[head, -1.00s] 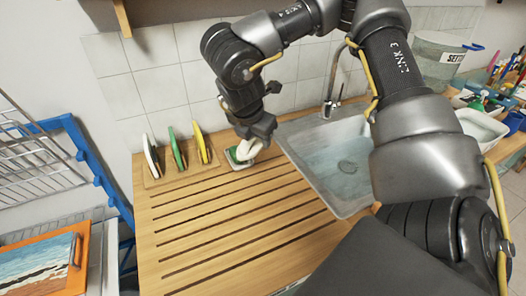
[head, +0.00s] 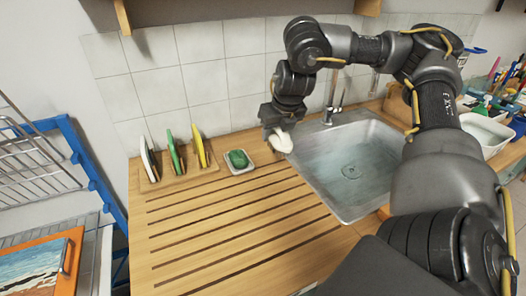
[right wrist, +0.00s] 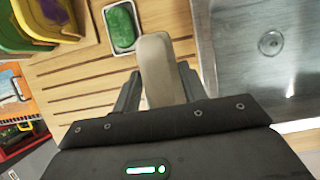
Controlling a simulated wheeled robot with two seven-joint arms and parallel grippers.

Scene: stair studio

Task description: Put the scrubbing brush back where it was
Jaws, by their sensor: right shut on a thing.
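The scrubbing brush (head: 282,142) is a cream, rounded block with its bristles not visible. My right gripper (head: 279,128) is shut on it and holds it near the left rim of the sink, to the right of a small dish. In the right wrist view the brush (right wrist: 157,62) sticks out between the two dark fingers of the gripper (right wrist: 158,88). I cannot tell how high it is above the counter. My left gripper is not in view.
A green block (head: 238,158) lies in a small pale dish (head: 229,169). Left of it a wooden rack (head: 180,184) holds several upright coloured boards. The metal sink (head: 330,190) is to the right. The grooved wooden drainboard (head: 230,225) in front is clear.

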